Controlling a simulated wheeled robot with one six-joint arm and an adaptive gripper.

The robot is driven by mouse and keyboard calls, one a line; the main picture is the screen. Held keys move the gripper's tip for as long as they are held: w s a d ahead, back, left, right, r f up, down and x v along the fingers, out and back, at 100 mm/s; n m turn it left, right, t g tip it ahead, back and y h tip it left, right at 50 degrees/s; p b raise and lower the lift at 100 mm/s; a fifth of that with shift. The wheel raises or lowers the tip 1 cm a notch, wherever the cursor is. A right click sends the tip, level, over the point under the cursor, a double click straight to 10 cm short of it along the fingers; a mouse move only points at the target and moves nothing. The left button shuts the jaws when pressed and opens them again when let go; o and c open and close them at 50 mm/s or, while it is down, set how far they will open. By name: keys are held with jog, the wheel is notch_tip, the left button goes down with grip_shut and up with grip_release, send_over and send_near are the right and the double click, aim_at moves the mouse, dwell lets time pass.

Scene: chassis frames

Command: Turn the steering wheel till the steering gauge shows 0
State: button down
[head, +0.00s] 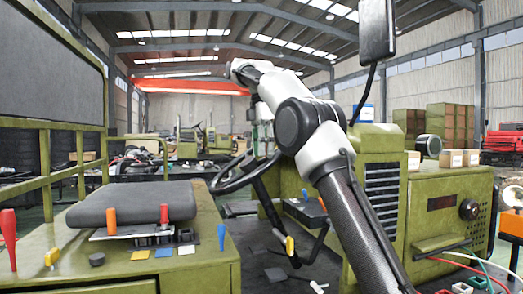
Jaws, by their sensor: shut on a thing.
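The black steering wheel (232,184) is tilted on its dark column in the middle of the head view, in front of the green chassis. Its right part is partly hidden by my arm and gripper. My gripper (262,152) points down at the wheel's far right rim and is shut on it; the fingertips are small and partly hidden. I cannot make out a steering gauge or its reading; a dark display (441,202) on the green box at right shows no legible number.
A grey seat cushion (135,203) lies on the green deck at left, with tools and small coloured pieces around it. A mirror (377,32) on a bent stalk stands close right of my arm. Levers (290,247) rise below the wheel. Coloured cables (480,262) lie at lower right.

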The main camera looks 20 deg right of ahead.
jog(key=c, duration=1.1)
grip_release()
jog(key=shift+o, duration=0.2)
